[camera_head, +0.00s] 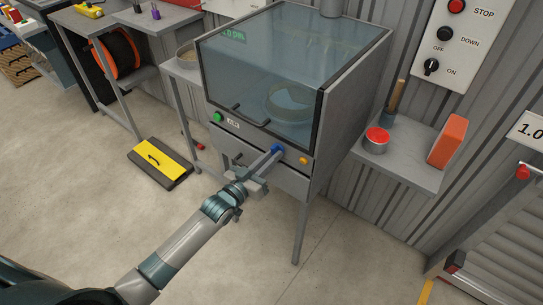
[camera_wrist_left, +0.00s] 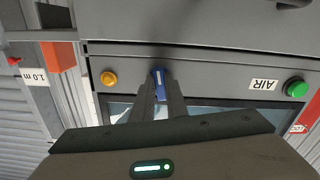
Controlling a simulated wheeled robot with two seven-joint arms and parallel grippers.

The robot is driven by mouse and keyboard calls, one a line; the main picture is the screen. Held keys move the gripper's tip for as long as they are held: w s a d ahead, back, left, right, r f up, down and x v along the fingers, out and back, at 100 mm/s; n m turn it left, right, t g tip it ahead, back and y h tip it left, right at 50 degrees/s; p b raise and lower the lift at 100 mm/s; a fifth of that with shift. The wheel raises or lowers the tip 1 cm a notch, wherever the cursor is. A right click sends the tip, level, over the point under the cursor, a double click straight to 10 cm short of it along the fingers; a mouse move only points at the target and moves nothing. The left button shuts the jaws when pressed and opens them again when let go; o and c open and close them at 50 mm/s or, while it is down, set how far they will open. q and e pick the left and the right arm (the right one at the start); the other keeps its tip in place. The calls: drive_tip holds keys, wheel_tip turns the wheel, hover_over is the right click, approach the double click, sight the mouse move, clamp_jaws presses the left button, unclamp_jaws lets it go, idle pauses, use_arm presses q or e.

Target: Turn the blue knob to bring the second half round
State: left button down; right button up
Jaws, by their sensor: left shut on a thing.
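The blue knob (camera_head: 278,149) sits on the front panel of a grey cabinet (camera_head: 262,176) with a clear hood. My left gripper (camera_head: 274,154) is shut on the knob, its fingers reaching it from the front. In the left wrist view the blue knob (camera_wrist_left: 159,78) shows between the two fingertips (camera_wrist_left: 159,90). A ring-shaped part (camera_head: 291,100) shows dimly behind the hood's glass; its details are unclear. My right gripper is not in view.
A green button (camera_head: 218,117) and an orange button (camera_head: 304,161) flank the knob. A hood handle (camera_head: 250,117) is above it. A shelf (camera_head: 402,165) at right holds a red-topped can (camera_head: 376,141) and an orange block (camera_head: 448,141). A yellow-and-black box (camera_head: 161,162) lies on the floor.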

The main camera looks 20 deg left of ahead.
use_arm(q)
drive_tip(key=shift+f+m, duration=0.15)
drive_tip(key=shift+m, duration=1.15)
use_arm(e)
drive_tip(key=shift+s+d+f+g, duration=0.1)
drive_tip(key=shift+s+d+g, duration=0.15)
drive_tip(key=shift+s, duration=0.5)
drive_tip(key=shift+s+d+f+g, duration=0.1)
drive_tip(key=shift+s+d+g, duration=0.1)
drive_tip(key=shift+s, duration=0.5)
use_arm(q)
drive_tip(key=c, duration=1.8)
unclamp_jaws()
drive_tip(key=shift+o, duration=0.2)
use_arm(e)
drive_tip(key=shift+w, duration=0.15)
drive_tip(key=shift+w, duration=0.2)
